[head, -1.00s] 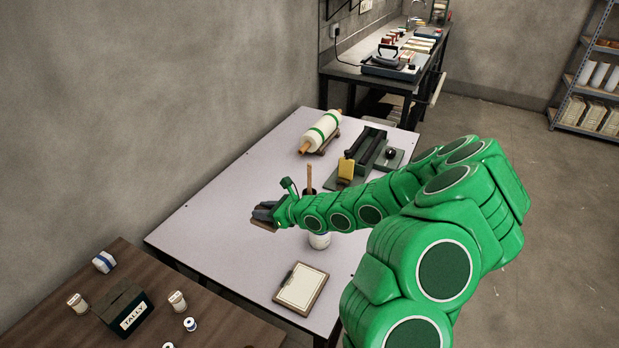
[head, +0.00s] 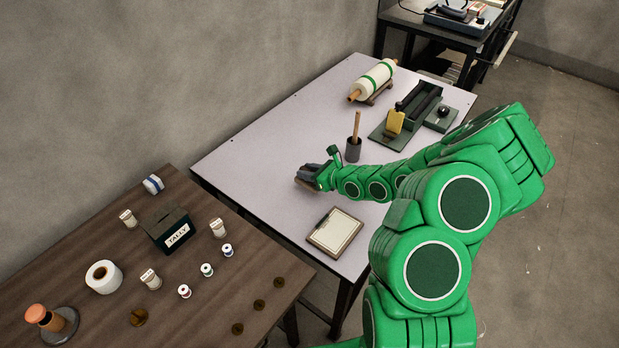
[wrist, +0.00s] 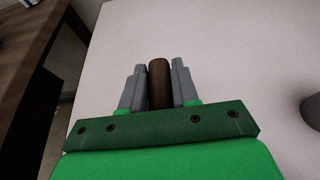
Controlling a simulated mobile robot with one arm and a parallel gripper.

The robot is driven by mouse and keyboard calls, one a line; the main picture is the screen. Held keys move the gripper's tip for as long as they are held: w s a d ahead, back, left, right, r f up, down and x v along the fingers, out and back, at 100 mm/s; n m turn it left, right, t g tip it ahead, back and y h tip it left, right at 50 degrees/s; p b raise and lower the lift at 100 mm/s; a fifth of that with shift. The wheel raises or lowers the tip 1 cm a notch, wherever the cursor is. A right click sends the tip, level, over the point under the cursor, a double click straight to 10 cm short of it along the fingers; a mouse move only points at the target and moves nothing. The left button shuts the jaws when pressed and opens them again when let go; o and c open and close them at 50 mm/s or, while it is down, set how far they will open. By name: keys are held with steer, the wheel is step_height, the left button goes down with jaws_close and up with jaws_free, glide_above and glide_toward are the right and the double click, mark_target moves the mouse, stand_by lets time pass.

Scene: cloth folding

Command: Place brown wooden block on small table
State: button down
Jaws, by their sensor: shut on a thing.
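My gripper (head: 308,179) is shut on a brown wooden block (head: 304,186), over the left part of the pale table (head: 255,165). In the wrist view the block (wrist: 160,88) is upright in the picture between the grey fingers of my gripper (wrist: 159,72). The pale tabletop (wrist: 240,50) fills most of that view. Whether the block touches the tabletop I cannot tell. A second, dark brown table (head: 95,235) stands at the lower left. The pictures do not settle which one is the small table.
On the pale table are a clipboard (head: 335,232), a dark cup with a stick (head: 354,150), a green-based device (head: 400,125) and a white roll (head: 373,80). The brown table holds a tally box (head: 168,229), a paper roll (head: 104,277) and several spools. Pale surface around my gripper is clear.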

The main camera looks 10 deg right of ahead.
steer(key=shift+f, duration=1.75)
steer(key=shift+f, duration=0.1)
steer(key=c, duration=0.8)
jaws_free()
steer(key=shift+c, duration=0.2)
